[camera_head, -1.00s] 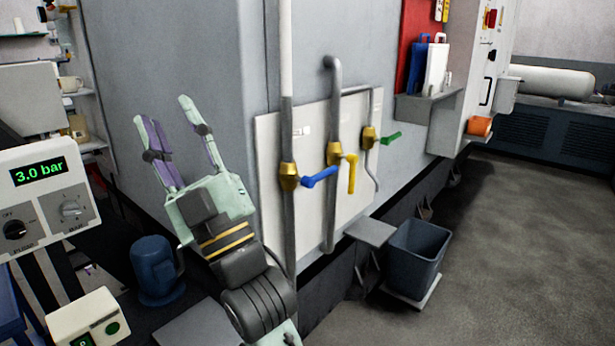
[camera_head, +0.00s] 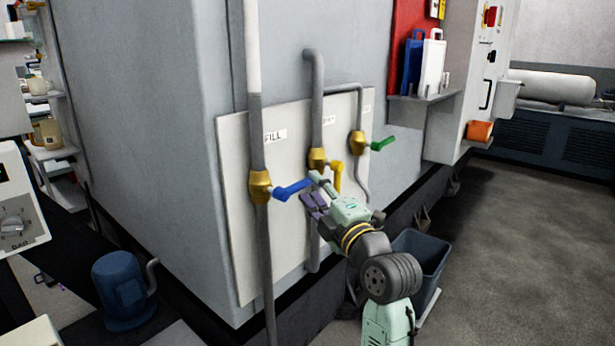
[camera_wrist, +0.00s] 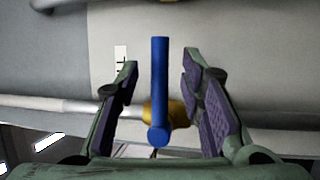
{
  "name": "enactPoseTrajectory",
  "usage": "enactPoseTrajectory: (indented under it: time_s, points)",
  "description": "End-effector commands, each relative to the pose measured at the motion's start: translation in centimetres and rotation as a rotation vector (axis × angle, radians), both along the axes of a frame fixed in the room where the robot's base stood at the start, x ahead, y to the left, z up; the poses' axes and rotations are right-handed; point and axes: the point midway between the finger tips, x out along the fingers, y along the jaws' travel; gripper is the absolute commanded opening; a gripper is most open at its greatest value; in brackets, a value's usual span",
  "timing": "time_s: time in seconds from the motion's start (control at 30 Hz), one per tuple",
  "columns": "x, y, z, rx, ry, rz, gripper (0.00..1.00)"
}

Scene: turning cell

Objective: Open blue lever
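The blue lever (camera_head: 292,189) sticks out to the right from a brass valve (camera_head: 260,186) on the leftmost pipe, beside a label reading FILL. In the wrist view the blue lever (camera_wrist: 160,90) stands between the two fingers of my gripper (camera_wrist: 162,88). The fingers are apart, with a gap on each side of the lever, and do not appear to touch it. In the head view my gripper (camera_head: 312,192) is close to the lever's free end, and its fingers partly overlap the yellow lever behind.
A yellow lever (camera_head: 337,176) and a green lever (camera_head: 383,144) sit on neighbouring pipes to the right. The pipes run over a pale panel (camera_head: 290,240). A dark bin (camera_head: 432,255) stands on the floor below right. A blue motor-like unit (camera_head: 122,290) is at lower left.

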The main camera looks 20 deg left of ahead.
Motion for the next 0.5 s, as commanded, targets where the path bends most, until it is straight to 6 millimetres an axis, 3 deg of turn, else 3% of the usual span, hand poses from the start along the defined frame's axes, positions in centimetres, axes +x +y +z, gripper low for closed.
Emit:
enactPoseTrajectory:
  time_s: [0.2, 0.5]
  points:
    - [1.9, 2.1, 0.6, 0.001, 0.001, 0.001, 0.35]
    - [2.4, 2.6, 0.6, 0.001, -0.001, 0.0, 0.35]
